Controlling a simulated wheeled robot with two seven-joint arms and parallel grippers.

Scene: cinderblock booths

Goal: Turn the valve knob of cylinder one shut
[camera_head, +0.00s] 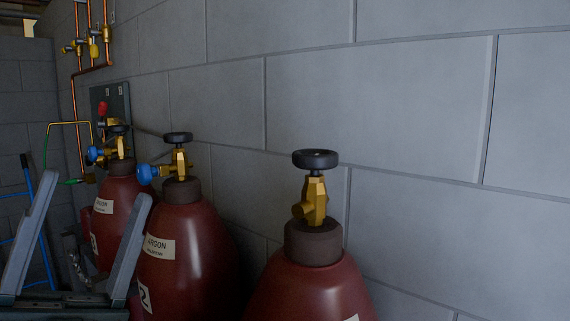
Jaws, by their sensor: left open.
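Three dark red gas cylinders stand in a row along the wall. The middle cylinder (205,245) bears a "2" and an argon label; its black valve knob (178,138) tops a brass valve. The left, farthest cylinder (121,200) has an argon label and a number too small to read, with a black knob (119,129). The right, nearest cylinder (310,292) has a black knob (316,159) on a brass valve; its number is out of view. I cannot tell which is cylinder one. My left gripper (97,187) is open at lower left, in front of the left and middle cylinders, its fingers apart.
Blue fittings (149,174) sit on the left and middle valves. Copper pipes (75,105) and a grey panel with a red handle (103,108) are on the wall at left. A blue frame (37,225) stands far left. The block wall (420,110) is close behind the cylinders.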

